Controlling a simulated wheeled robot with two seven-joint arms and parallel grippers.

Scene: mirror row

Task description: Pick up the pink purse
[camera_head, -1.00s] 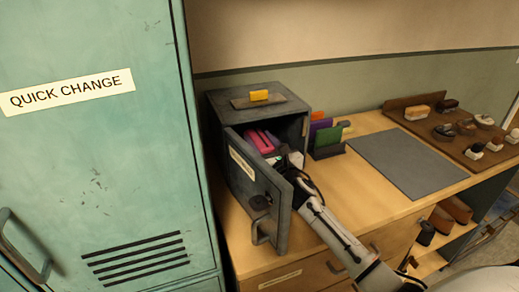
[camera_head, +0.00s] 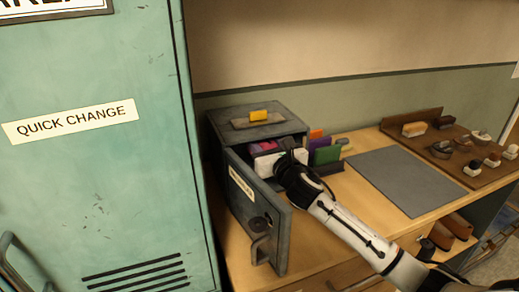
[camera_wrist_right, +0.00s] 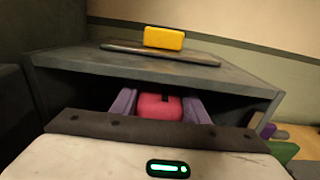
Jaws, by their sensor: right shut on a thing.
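The pink purse (camera_wrist_right: 160,106) is at the open front of a grey locker box (camera_head: 262,104). Two lavender fingers of my right gripper (camera_wrist_right: 159,104) flank it and are shut on it. In the head view a small patch of the pink purse (camera_head: 261,146) shows above the white gripper body (camera_head: 266,163). Most of the purse is hidden by the gripper. I cannot tell whether it touches the box floor. My left gripper is not in view.
The box's hinged door (camera_head: 262,215) stands open left of my right arm. A yellow block (camera_head: 258,115) lies on top. Coloured upright cards (camera_head: 325,152) stand to the right, before a grey mat (camera_head: 405,178) and a brush rack (camera_head: 455,150). A teal locker (camera_head: 90,190) fills the left.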

